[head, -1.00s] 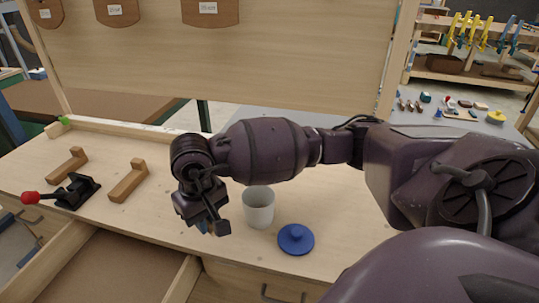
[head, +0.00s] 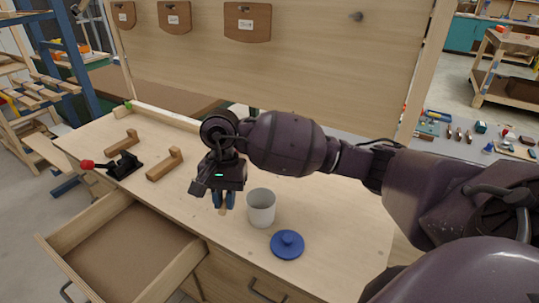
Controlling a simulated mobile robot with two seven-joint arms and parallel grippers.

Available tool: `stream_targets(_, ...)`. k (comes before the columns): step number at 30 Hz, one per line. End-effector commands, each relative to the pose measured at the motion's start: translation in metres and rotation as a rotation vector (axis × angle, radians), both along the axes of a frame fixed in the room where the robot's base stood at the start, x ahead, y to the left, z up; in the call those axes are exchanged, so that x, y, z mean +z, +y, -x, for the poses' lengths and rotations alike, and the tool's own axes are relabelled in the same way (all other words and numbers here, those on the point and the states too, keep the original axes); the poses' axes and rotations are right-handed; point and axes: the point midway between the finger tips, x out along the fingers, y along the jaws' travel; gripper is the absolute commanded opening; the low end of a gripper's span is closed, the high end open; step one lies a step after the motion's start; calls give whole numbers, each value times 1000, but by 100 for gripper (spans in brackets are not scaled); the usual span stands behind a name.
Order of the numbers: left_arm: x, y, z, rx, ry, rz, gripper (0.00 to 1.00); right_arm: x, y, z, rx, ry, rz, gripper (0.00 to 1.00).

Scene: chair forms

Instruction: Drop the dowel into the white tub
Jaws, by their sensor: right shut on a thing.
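The white tub (head: 262,209) stands upright and open on the wooden bench, right of the middle. My right gripper (head: 223,200) is just left of the tub, pointing down, with its blue-tipped fingers close together. It is shut on a light wooden piece, the dowel (head: 223,209), whose lower end shows below the fingertips. The rest of the dowel is hidden by the fingers. The dowel is beside the tub, not over its opening. My left gripper is not in view.
A blue lid (head: 287,244) lies in front of the tub. Two wooden handles (head: 165,164) and a red-knobbed toggle clamp (head: 124,164) sit at left. An open, empty-looking drawer (head: 130,250) juts from the bench front. A back panel (head: 330,70) rises behind.

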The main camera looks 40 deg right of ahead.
Motion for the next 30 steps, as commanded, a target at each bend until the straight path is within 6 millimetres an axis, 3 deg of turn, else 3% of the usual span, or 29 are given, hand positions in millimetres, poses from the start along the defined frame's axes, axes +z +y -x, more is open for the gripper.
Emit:
stream_targets(1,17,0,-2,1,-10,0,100,15,-5,-2,-118,21,-26,0)
stream_targets(6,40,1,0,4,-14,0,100,33,-27,-9,-557,81,-131,0)
stream_targets(15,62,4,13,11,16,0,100,42,-82,-11,-1219,74,-337,0)
stream_targets(21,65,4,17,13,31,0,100,39,-107,-8,-1441,39,-417,0)
stream_targets(30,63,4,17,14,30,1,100,31,-115,-8,-1504,23,-442,0)
